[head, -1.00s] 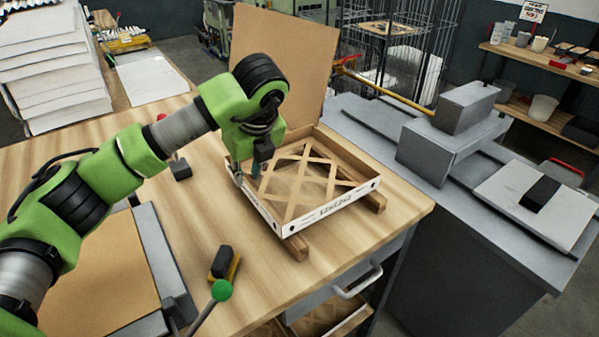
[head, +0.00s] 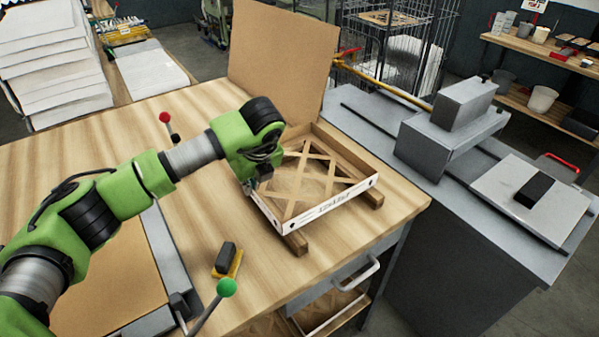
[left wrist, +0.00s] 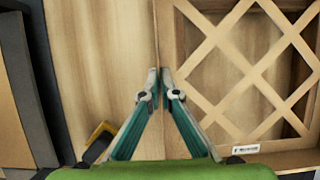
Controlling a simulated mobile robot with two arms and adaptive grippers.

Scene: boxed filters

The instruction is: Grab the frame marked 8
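A shallow filter frame (head: 325,206) with white printed outer sides and a brown lattice lies on two wooden strips on the workbench. I cannot read an 8 on it. My left gripper (head: 254,187) is at its left side. In the left wrist view the two fingertips (left wrist: 159,80) are close together, one on each side of the thin wall of the frame (left wrist: 230,60), and look shut on it. The fingertips are partly hidden in the head view. My right gripper is not in view.
A brown board (head: 283,60) stands upright behind the frame. A grey machine (head: 450,135) is to the right. A green-knobbed lever (head: 226,287) and a black-and-yellow block (head: 228,260) are in front left. Another lattice frame (head: 335,312) lies in the open drawer below.

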